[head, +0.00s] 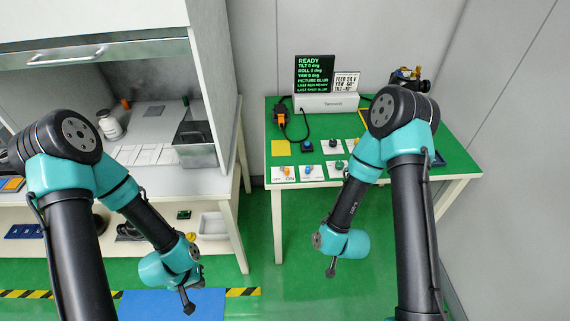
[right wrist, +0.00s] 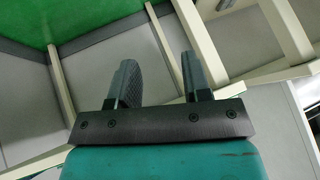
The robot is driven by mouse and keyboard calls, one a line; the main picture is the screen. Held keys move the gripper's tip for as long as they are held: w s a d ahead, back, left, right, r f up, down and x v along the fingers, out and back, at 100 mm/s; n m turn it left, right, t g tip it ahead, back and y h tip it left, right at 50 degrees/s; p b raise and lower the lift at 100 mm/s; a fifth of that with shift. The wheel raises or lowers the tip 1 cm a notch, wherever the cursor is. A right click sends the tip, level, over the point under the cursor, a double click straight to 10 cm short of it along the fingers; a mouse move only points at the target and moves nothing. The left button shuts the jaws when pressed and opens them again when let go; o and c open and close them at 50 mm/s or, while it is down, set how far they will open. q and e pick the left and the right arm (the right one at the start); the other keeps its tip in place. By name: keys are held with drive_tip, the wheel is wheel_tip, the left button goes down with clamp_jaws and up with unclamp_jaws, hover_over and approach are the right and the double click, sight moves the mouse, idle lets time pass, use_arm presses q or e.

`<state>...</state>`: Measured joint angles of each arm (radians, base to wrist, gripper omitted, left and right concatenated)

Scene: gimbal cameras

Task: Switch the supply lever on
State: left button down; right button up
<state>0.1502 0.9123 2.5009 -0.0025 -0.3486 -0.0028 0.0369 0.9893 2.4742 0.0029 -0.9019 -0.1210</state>
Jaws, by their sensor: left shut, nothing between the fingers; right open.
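A white plate (head: 283,177) marked with small lettering that seems to read OFF and ON lies on the front left of the green table; small orange and blue parts stand on it. I cannot tell for sure which part is the supply lever or which way it is set. My left gripper (head: 188,306) is shut and empty, low in front of the left bench and well away from the green table. My right gripper (head: 331,270) hangs in front of the green table, below its top and apart from the controls. The right wrist view shows its two fingers (right wrist: 157,80) apart with nothing between them.
The green table (head: 455,170) also holds more control plates (head: 313,171), a yellow square (head: 281,148), and a display (head: 314,74) reading READY. My right arm covers part of its right side. The left bench has a hood, a jar (head: 110,124) and a metal bin (head: 195,145).

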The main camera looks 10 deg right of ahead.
sight(288, 170)
drive_tip(key=w+a+r+n+t, duration=0.1)
drive_tip(key=w+a+r+t, duration=0.2)
drive_tip(key=w+r+t, duration=0.1)
drive_tip(key=w+a+r+n+t, duration=0.1)
drive_tip(key=w+a+r+t, duration=0.2)
drive_tip(key=r+t, duration=0.4)
drive_tip(key=shift+w+a+r, duration=0.3)
drive_tip(key=shift+w, duration=0.25)
drive_tip(key=w+a, duration=0.1)
drive_tip(key=w, duration=0.4)
drive_tip(key=w+a, duration=0.1)
drive_tip(key=w, duration=0.5)
drive_tip(key=w+a, duration=0.1)
drive_tip(key=w, duration=0.5)
drive_tip(key=shift+w, duration=0.1)
clamp_jaws()
